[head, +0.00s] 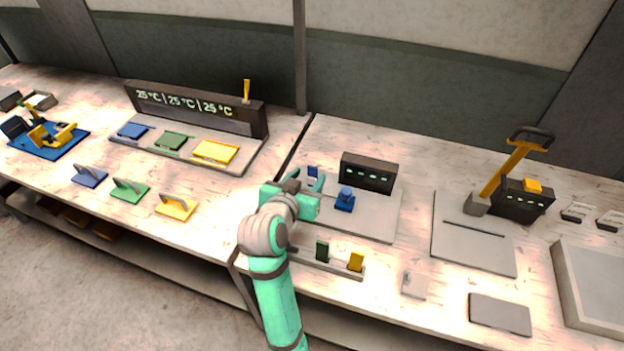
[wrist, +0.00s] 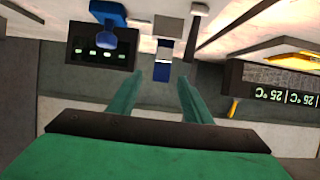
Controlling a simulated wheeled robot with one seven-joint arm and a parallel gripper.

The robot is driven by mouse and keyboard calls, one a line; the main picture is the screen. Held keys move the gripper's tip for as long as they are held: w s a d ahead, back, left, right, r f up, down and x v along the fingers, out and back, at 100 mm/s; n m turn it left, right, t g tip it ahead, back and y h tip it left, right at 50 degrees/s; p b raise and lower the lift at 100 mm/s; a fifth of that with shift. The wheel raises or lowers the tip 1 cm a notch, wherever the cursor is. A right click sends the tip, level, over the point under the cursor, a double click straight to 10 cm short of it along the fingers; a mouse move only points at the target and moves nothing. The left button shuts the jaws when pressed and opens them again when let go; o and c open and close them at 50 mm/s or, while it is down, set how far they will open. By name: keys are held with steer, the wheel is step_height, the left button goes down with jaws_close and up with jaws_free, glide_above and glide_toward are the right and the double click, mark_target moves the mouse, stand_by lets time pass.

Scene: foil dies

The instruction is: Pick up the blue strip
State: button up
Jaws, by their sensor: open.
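A small blue strip (head: 313,171) shows just past my gripper (head: 317,183) in the head view, near the back left of a grey plate. In the wrist view the blue strip (wrist: 162,71) appears in line between the two green fingertips of my gripper (wrist: 161,77), with a pale grey part next to it. My gripper is open, and no contact with the strip shows. Green (head: 322,250) and yellow (head: 356,261) pieces stand upright in a grey rack (head: 330,268) in front of my arm. My arm hides the rack's left end.
A dark box with green lights (head: 367,173) and a blue block (head: 345,201) stand right of my gripper on the grey plate (head: 376,226). A temperature display (head: 195,107) is at the left. A yellow-handled lever (head: 505,170) rises at the right.

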mark_target(312, 171)
steer(key=shift+x, duration=2.7)
steer(key=shift+w+a+r, duration=0.1)
steer(key=shift+a, duration=0.05)
steer(key=c, duration=1.1)
